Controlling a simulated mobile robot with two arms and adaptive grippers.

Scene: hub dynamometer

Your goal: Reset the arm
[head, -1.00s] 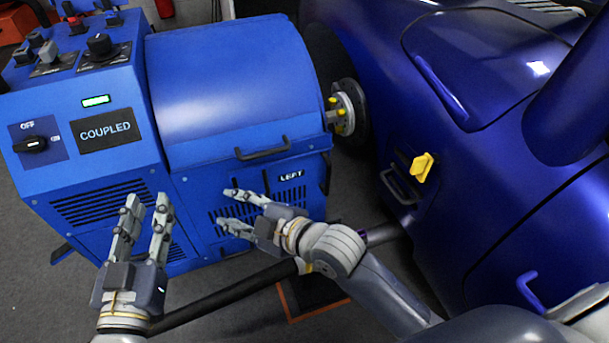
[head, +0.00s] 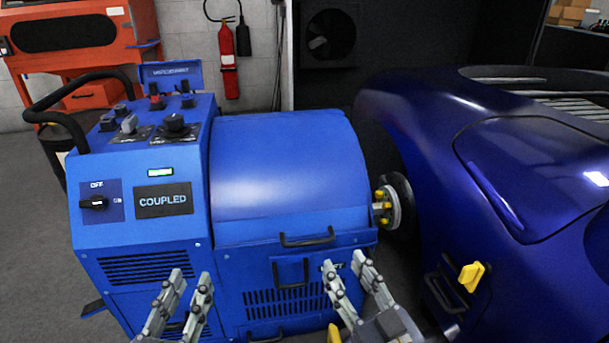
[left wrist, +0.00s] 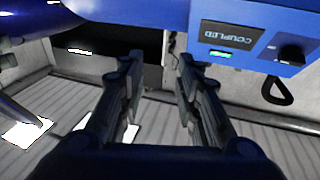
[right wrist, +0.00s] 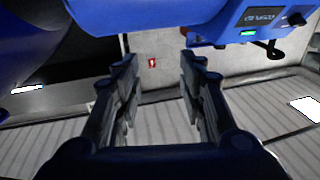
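My left gripper (head: 190,290) is in the lower part of the head view, in front of the blue dynamometer's vented panel. Its two fingers are apart with nothing between them, as the left wrist view (left wrist: 158,95) also shows. The blue dynamometer (head: 275,170) has a "COUPLED" sign (head: 163,200), a lit green display and a black rotary switch (head: 94,203) by "OFF".
The dynamometer's hub (head: 388,208) with yellow nuts adjoins the dark blue car (head: 470,150) at right. A yellow handle (head: 471,277) is on the car's side. A red cabinet (head: 75,45) and fire extinguisher (head: 228,60) are behind. Grey floor is free at left.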

